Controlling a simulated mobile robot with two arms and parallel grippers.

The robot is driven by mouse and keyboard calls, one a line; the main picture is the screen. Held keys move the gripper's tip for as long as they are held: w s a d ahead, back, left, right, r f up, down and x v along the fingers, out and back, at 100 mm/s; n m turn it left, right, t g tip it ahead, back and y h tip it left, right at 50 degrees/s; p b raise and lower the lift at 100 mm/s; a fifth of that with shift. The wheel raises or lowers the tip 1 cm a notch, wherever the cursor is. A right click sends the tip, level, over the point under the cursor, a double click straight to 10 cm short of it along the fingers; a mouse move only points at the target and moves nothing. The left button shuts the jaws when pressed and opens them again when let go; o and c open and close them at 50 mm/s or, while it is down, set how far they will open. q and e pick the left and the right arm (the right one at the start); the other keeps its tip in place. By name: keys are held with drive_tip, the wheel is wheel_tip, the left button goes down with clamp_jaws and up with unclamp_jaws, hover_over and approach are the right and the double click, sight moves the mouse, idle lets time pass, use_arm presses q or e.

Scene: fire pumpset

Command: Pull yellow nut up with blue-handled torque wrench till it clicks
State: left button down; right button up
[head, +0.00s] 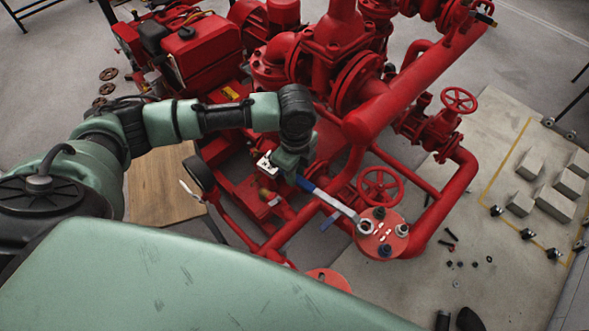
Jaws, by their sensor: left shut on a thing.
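My left gripper (285,170) is shut on the blue handle of the torque wrench (318,194). The wrench slants down to the right, and its metal ring head (365,226) lies over one fastener on the left side of a round red flange (382,240). Whether the ring is fully seated there cannot be told. Other dark and grey nuts stand around the flange. No nut shows clearly as yellow; the one inside the ring is mostly hidden. My right gripper is not in view.
Red pipes, a handwheel (379,186) beside the flange and a pump body crowd the area around the wrench. A second red flange (328,279) is partly hidden below. A concrete slab (500,270) with loose bolts and grey blocks lies to the right.

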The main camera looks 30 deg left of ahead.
use_arm(q)
drive_tip(key=shift+f+b, duration=0.4)
drive_tip(key=shift+f, duration=0.55)
drive_tip(key=shift+w, duration=0.15)
drive_tip(key=w+d+m+b, duration=0.1)
drive_tip(key=w+d+m, duration=0.1)
drive_tip(key=w+m, duration=0.2)
drive_tip(key=shift+w+d, duration=0.3)
drive_tip(key=shift+w, duration=1.35)
drive_tip(key=shift+r, duration=0.1)
drive_tip(key=shift+s+a+p, duration=0.3)
drive_tip(key=shift+s+p, duration=0.1)
drive_tip(key=shift+p, duration=0.35)
drive_tip(key=shift+r, duration=0.15)
